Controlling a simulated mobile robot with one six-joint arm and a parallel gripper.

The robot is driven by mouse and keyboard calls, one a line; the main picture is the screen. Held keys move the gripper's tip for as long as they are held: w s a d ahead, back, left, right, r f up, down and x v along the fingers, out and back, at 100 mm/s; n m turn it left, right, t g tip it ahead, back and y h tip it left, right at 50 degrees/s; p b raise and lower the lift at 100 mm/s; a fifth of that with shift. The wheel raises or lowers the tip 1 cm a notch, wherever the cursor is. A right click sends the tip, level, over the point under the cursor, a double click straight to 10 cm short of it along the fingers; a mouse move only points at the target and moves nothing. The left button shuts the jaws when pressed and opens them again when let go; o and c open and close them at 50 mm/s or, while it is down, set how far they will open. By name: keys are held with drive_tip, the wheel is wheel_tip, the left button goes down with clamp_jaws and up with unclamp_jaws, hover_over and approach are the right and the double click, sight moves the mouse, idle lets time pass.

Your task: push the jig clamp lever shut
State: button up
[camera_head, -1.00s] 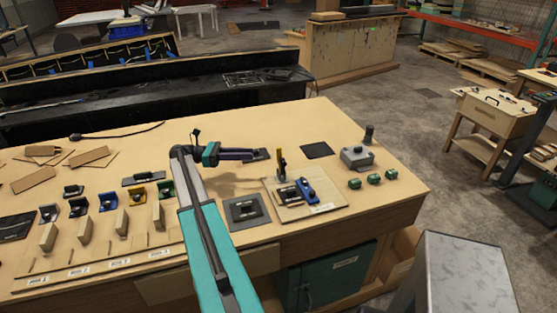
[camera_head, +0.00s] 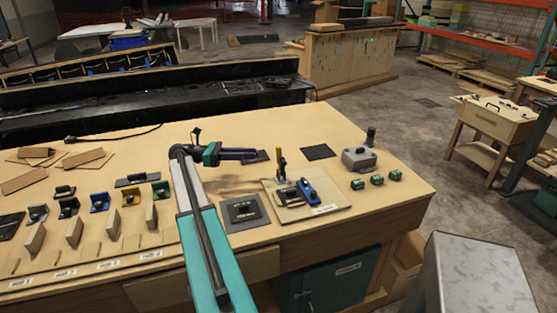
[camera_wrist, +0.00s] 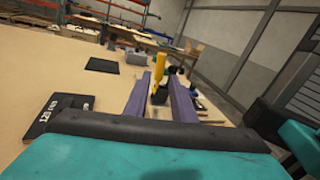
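The jig clamp lever has a yellow handle (camera_head: 281,165) that stands upright on a pale jig board (camera_head: 328,207) near the right end of the bench. A blue part (camera_head: 307,190) sits beside it on the board. My gripper (camera_head: 256,154) is left of the lever in the head view, apparently apart from it, with purple fingers pointing right. In the wrist view my gripper (camera_wrist: 160,76) is open, with a gap between its fingers. The yellow handle (camera_wrist: 160,64) shows in that gap, beyond the fingertips. The clamp base is largely hidden there by the fingers.
A grey box (camera_head: 359,159) and small green parts (camera_head: 377,180) stand right of the jig. A dark plate (camera_head: 243,212) lies left of it and a dark mat (camera_head: 318,152) behind. Several coloured brackets (camera_head: 130,198) line the left. Bare bench lies behind my gripper.

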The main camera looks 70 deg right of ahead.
sight(280, 154)
drive_tip(key=shift+s+f+b, duration=0.2)
drive_tip(key=shift+s+b, duration=0.1)
drive_tip(key=shift+b, duration=0.6)
drive_tip(key=p+x, duration=0.1)
drive_tip(key=x, duration=0.5)
drive_tip(key=p+x, duration=0.1)
drive_tip(key=x, duration=0.2)
drive_tip(key=shift+r+p, duration=0.25)
drive_tip(key=shift+p, duration=0.1)
drive_tip(key=shift+x, duration=0.95)
drive_tip(key=shift+f, duration=0.1)
clamp_jaws()
drive_tip(key=shift+a, duration=0.15)
drive_tip(key=shift+s+p, duration=0.1)
drive_tip(key=shift+p, duration=0.3)
